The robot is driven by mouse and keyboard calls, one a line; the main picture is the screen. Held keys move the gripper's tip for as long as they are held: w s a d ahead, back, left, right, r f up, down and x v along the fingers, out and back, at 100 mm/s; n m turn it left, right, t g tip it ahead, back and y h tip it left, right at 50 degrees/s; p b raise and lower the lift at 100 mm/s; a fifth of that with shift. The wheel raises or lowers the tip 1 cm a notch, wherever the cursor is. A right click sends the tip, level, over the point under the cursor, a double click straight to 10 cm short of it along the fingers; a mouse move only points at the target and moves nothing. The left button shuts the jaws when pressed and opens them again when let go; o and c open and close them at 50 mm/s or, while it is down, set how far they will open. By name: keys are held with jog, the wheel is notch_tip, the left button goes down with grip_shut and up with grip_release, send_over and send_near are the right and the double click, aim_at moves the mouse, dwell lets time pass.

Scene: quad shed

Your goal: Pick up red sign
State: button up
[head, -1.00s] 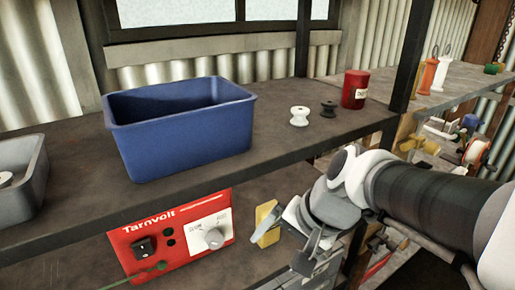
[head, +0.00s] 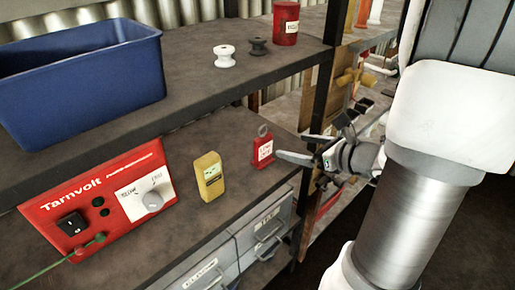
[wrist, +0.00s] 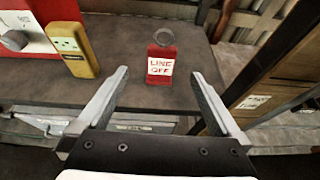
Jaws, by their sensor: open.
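The red sign (head: 263,150) is a small red tag with a white label and a ring on top. It stands upright on the lower shelf, near its right end. In the wrist view the red sign (wrist: 161,64) shows its label "LINE OFF", ahead of and between the lines of my fingers. My gripper (head: 298,148) is open and empty, just right of the sign in the head view. In the wrist view my gripper (wrist: 160,78) has its two fingers spread wide, with the sign beyond or near their tips; I cannot tell the exact gap.
A yellow meter (head: 210,177) and a red Tarnvolt unit (head: 100,200) stand left of the sign. Grey drawers (head: 262,232) sit below the shelf. A dark post (head: 322,90) rises close to my gripper. A blue bin (head: 80,85) stands on the upper shelf.

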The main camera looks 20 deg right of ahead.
aim_at(266, 141)
jog(key=b+x, duration=0.1)
jog(key=x, duration=0.8)
jog(key=shift+s, duration=0.1)
jog(key=shift+d+f+x, duration=0.1)
jog(key=shift+x, duration=1.25)
jog(key=shift+d+f+x, duration=0.1)
jog(key=shift+f+x, duration=0.05)
jog(key=shift+x, duration=1.2)
jog(key=c, duration=1.3)
